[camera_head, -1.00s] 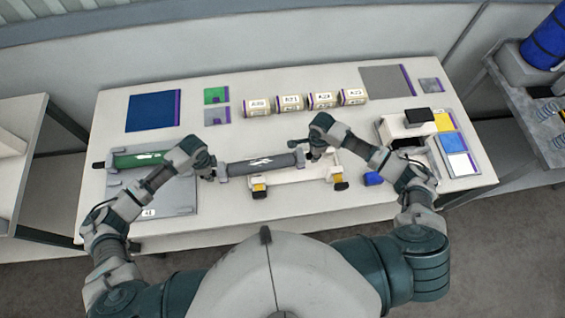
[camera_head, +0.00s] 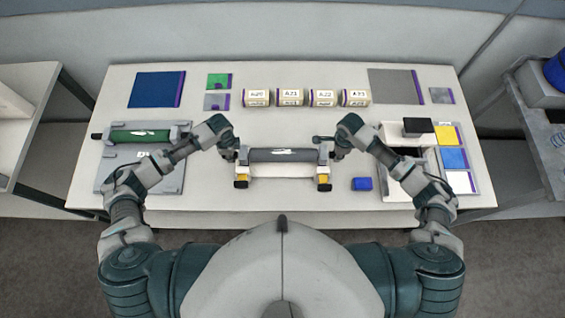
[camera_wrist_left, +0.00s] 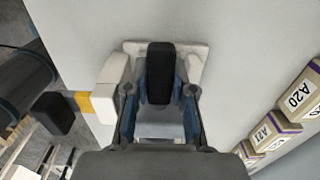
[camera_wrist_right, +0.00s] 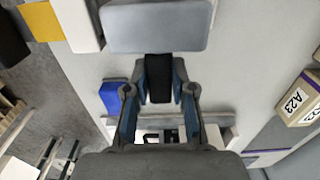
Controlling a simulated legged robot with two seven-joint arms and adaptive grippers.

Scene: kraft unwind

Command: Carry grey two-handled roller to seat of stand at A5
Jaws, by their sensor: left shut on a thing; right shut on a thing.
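The grey two-handled roller (camera_head: 282,155) lies level between my two grippers in the head view. It lines up with the white stand (camera_head: 282,170), which has yellow and black feet. I cannot tell whether it touches the seats. My left gripper (camera_head: 228,152) is shut on the roller's left handle; this black handle (camera_wrist_left: 160,72) shows between the fingers in the left wrist view. My right gripper (camera_head: 337,152) is shut on the other handle (camera_wrist_right: 158,78), seen in the right wrist view. No A5 label is readable on the white stand.
A green roller (camera_head: 138,136) rests on the grey board at the left. Several labelled blocks (camera_head: 323,97) line the back. A small blue block (camera_head: 362,184) lies right of the stand, beside a white bin (camera_head: 398,193). Table space in front of the stand is clear.

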